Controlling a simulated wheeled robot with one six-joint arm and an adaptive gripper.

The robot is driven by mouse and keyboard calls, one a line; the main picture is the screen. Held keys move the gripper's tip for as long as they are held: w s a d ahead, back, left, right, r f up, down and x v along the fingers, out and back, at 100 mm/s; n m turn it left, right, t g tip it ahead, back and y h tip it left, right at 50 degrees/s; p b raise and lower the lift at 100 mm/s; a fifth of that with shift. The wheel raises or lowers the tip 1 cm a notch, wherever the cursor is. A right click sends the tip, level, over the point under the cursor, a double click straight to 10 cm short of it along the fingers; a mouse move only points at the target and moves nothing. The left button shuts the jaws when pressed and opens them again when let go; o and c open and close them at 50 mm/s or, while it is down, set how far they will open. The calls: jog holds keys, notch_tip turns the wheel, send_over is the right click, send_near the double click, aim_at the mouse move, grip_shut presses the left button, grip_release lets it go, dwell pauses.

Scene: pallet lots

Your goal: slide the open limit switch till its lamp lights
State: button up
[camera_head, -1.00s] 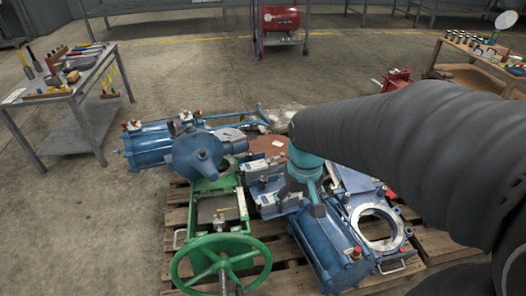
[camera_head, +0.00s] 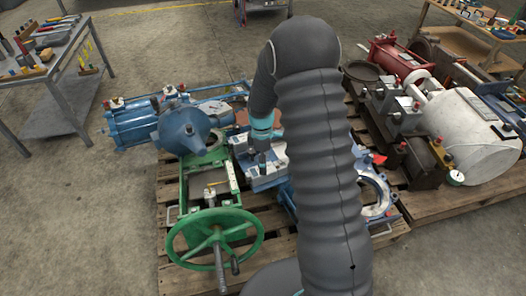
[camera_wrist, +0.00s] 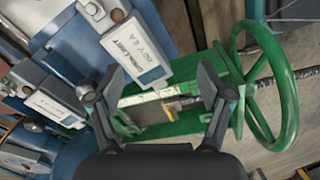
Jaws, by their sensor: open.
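Two grey switch boxes with white label plates sit on blue valve parts in the wrist view, one at the top (camera_wrist: 138,48) and one at the left (camera_wrist: 58,100). Their print is too blurred to tell which is the open limit switch, and I make out no lit lamp. In the head view the grey boxes (camera_head: 252,176) show beside the green valve frame (camera_head: 190,190), partly behind my arm. My gripper (camera_wrist: 160,78) is open and empty, with its fingers apart over the green frame (camera_wrist: 180,128), to the right of the left box and below the top one.
A green handwheel (camera_head: 215,238) stands at the pallet's front. Blue actuators (camera_head: 140,128) lie behind left. A second pallet with a white cylinder (camera_head: 470,130) and red parts stands right. A tool table (camera_head: 65,75) is at left, with clear floor around it.

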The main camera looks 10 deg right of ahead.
aim_at(268, 173)
jog(key=shift+w+r+n+t, duration=0.15)
jog(key=shift+w+r+n, duration=0.05)
jog(key=shift+w+n, duration=0.25)
jog(key=shift+w+r+n+t, duration=0.2)
jog(key=shift+w+n, duration=0.15)
jog(key=shift+w, duration=0.15)
jog(key=shift+w+r+n, duration=0.15)
jog(key=shift+w+n, duration=0.25)
jog(key=shift+n, duration=0.3)
jog(key=n, duration=0.2)
jog(key=shift+a+n, duration=0.2)
jog(key=shift+n, duration=0.1)
jog(key=shift+s+d+f+b, duration=0.1)
jog(key=shift+s+f+b, duration=0.1)
jog(key=shift+f+b, duration=1.75)
jog(key=shift+s+d+f+b, duration=0.15)
jog(key=shift+f+b, duration=0.8)
jog(key=shift+f, duration=1.9)
jog(key=shift+a, duration=0.1)
